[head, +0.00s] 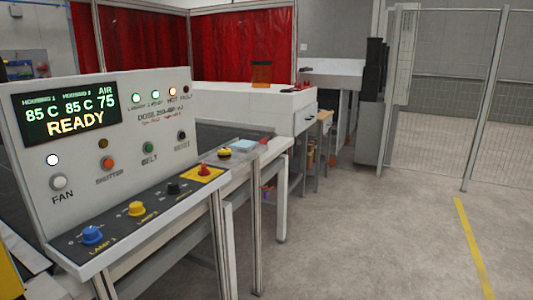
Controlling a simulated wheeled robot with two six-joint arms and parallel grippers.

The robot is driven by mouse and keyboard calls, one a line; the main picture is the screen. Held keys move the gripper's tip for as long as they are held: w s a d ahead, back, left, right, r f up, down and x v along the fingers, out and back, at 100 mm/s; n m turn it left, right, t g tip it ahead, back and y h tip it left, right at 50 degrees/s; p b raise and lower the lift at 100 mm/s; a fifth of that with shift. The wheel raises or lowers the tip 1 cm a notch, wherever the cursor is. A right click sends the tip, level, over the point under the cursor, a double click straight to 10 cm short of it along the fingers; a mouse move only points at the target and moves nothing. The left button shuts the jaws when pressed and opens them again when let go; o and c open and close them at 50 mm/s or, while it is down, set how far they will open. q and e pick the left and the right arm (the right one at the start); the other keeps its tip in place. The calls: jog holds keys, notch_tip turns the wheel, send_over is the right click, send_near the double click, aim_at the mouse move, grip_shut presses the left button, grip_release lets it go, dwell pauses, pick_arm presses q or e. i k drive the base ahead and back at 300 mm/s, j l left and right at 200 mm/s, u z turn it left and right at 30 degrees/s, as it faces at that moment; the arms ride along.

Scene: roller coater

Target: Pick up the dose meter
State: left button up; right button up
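Neither of my grippers is in the head view. No object is plainly labelled as the dose meter. A small round yellow-and-dark object (224,153) lies on the ledge just beyond the control panel and may be it, but it is too small to tell. A pale blue flat object (245,146) lies beside it on the right.
A control panel (115,155) with a READY display (67,115), knobs and a red button (204,170) stands at left. Behind are a white cabinet (240,100), an amber container (261,73) and red curtains (245,45). The floor (380,240) at right is clear.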

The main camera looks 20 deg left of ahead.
aim_at(223, 153)
jog(key=i+l, duration=0.1)
jog(key=i, duration=1.55)
jog(key=i+u, duration=0.4)
jog(key=i+l+u, duration=0.2)
jog(key=i+u, duration=0.2)
jog(key=i+l+u, duration=0.25)
jog(key=u, duration=0.15)
jog(key=i+l+u, duration=0.4)
